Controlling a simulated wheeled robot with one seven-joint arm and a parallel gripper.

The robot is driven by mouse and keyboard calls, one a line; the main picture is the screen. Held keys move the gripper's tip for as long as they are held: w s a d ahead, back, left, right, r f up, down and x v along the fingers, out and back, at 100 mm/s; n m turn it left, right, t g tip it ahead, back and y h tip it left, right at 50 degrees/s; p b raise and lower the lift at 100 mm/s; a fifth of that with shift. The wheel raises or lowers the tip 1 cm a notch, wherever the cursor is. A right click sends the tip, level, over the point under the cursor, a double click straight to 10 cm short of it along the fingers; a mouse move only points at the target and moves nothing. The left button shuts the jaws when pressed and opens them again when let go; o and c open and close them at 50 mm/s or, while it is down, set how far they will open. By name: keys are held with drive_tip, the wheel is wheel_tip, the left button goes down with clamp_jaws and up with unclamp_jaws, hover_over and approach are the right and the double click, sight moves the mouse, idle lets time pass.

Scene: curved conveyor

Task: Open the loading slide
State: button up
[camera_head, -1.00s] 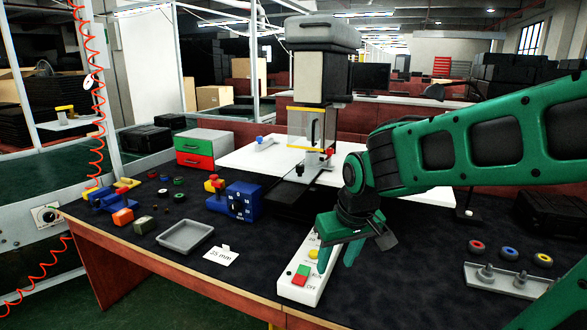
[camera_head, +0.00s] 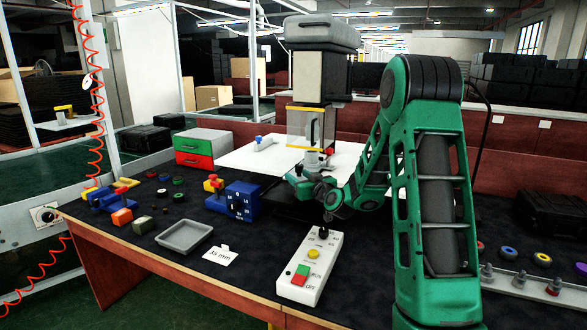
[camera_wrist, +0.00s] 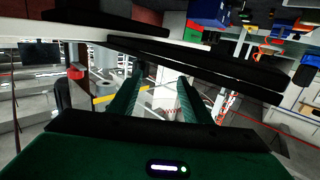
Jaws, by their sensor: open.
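The machine (camera_head: 322,75) stands at the back middle of the bench, with a clear guard (camera_head: 300,122) edged in yellow and a red knob (camera_head: 329,151) low on its right side. A dark flat plate (camera_head: 285,208) lies at its foot; I cannot tell for sure which part is the loading slide. My gripper (camera_head: 298,180) is at the front of the machine's base, below the guard, and partly hides it. In the wrist view my gripper (camera_wrist: 160,78) is open, with its two green fingers apart and nothing seen between them. Contact with the machine cannot be told.
A white control box (camera_head: 308,270) with coloured buttons stands in front of the machine. A blue block with a dial (camera_head: 240,200) is to the left, with a grey tray (camera_head: 184,236) and a "25 mm" card (camera_head: 221,255).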

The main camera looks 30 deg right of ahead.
drive_tip(key=d, duration=0.1)
drive_tip(key=d+h, duration=0.1)
drive_tip(key=d, duration=0.1)
drive_tip(key=shift+w+m+t, duration=0.2)
drive_tip(key=shift+m+t, duration=0.1)
drive_tip(key=shift+m, duration=0.1)
drive_tip(key=shift+w+d, duration=0.15)
drive_tip(key=shift+w, duration=0.1)
drive_tip(key=w, duration=0.3)
drive_tip(key=w+d, duration=0.1)
drive_tip(key=w, duration=0.6)
drive_tip(key=shift+d, duration=0.15)
clamp_jaws()
